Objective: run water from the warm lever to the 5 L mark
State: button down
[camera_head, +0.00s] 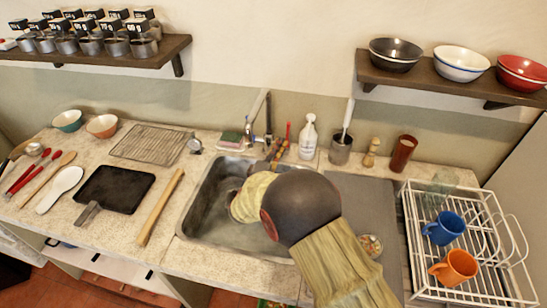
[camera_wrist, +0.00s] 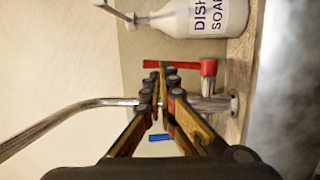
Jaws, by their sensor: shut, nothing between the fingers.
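The faucet's chrome spout (camera_wrist: 62,123) rises behind the sink (camera_head: 202,205); it also shows in the head view (camera_head: 258,103). The red lever (camera_wrist: 185,64), the one with the warm colour, stands up from a red hub beside the tap. A blue lever (camera_wrist: 158,138) is mostly hidden behind my fingers. My gripper (camera_wrist: 162,72) is shut and empty, with its tips overlapping the red lever in the wrist view; I cannot tell whether they touch. In the head view my gripper (camera_head: 276,149) is at the sink's back edge. My arm hides much of the basin; no litre mark is readable.
A dish soap bottle (camera_head: 308,137) stands just right of the taps, close to my gripper. A sponge (camera_head: 231,138) lies to the left. A utensil pot (camera_head: 340,148) and a dish rack (camera_head: 471,290) are at right.

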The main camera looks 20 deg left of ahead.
aim_at(288, 130)
jog(key=shift+w+d+r+b, duration=0.15)
jog(key=shift+w+b, duration=0.1)
jog(key=shift+w, duration=0.85)
jog(key=shift+w+d+r+b, duration=0.1)
jog(key=shift+w+d+b, duration=0.1)
jog(key=shift+w, duration=0.85)
jog(key=shift+w, duration=0.1)
jog(key=shift+w+r+b, duration=0.3)
jog(key=shift+w+b, duration=0.1)
jog(key=shift+b, duration=0.3)
